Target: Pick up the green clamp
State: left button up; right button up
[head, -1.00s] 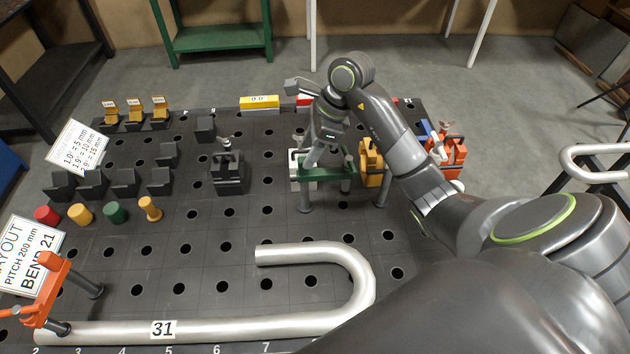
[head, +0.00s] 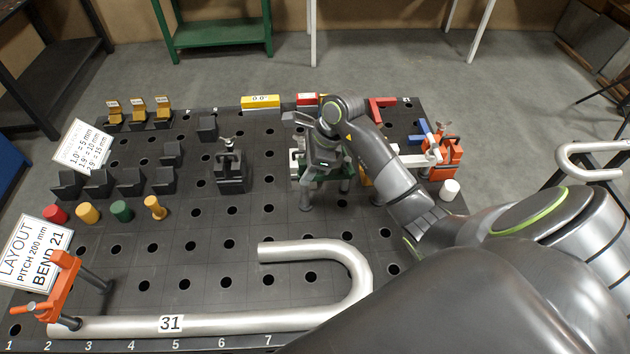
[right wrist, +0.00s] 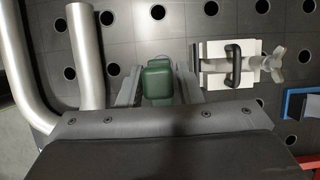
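The green clamp (head: 345,170) stands on the dark perforated table, right of centre in the head view, on grey posts. My right gripper (head: 322,172) is down over it and hides much of it. In the right wrist view a green block of the clamp (right wrist: 157,84) lies between the two grey fingers of my right gripper (right wrist: 158,76). The fingers look spread on either side of it; firm contact does not show. My left gripper is not in view.
A white clamp (right wrist: 230,65) stands close beside the green one. A black clamp (head: 230,170) stands to the left and an orange clamp (head: 442,158) to the right. A bent silver tube (head: 220,322) lies in front, with an orange clamp (head: 62,287) at its left end.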

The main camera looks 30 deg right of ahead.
grip_shut()
jog(key=shift+r, duration=0.15)
dwell(0.9)
